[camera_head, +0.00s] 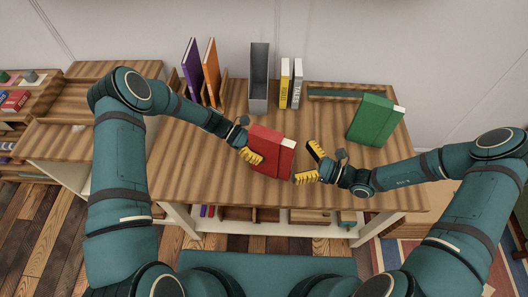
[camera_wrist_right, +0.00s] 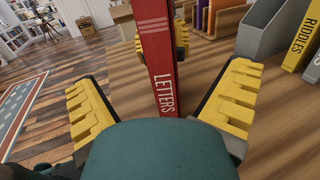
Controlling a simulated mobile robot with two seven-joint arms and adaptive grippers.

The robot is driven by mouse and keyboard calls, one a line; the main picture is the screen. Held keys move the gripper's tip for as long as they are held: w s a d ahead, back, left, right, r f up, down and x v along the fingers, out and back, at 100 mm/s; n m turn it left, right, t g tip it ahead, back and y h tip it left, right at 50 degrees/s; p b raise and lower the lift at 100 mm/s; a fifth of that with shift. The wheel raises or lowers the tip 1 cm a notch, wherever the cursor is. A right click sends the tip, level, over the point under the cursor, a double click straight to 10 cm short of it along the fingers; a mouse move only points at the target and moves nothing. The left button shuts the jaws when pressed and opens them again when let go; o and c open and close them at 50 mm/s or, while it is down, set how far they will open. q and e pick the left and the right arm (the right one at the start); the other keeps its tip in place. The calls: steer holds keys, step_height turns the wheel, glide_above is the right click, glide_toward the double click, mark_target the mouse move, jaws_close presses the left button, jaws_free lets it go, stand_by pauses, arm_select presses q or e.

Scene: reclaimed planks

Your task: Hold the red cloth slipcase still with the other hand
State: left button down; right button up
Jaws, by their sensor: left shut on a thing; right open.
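The red cloth slipcase (camera_head: 272,152) stands on the plank table near its middle. In the right wrist view it shows as a red spine (camera_wrist_right: 161,60) lettered LETTERS. My left gripper (camera_head: 248,154) is shut on its left side; a yellow finger of it also shows behind the slipcase in the right wrist view. My right gripper (camera_head: 309,164) is open just right of the slipcase. In the right wrist view its yellow fingers (camera_wrist_right: 163,108) spread to either side of the spine, and I see no contact.
A grey file holder (camera_head: 259,78), yellow and white books (camera_head: 291,83) and a wooden rack with purple (camera_head: 193,70) and orange (camera_head: 211,70) books stand at the back. The table's front edge is clear.

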arm_select(q)
steer(key=shift+c, duration=1)
jaws_free()
arm_select(e)
steer(key=v, duration=1.2)
arm_select(q)
steer(key=v, duration=0.7)
steer(key=shift+b, duration=0.45)
steer(key=shift+o, duration=1)
arm_select(e)
steer(key=shift+f, duration=0.45)
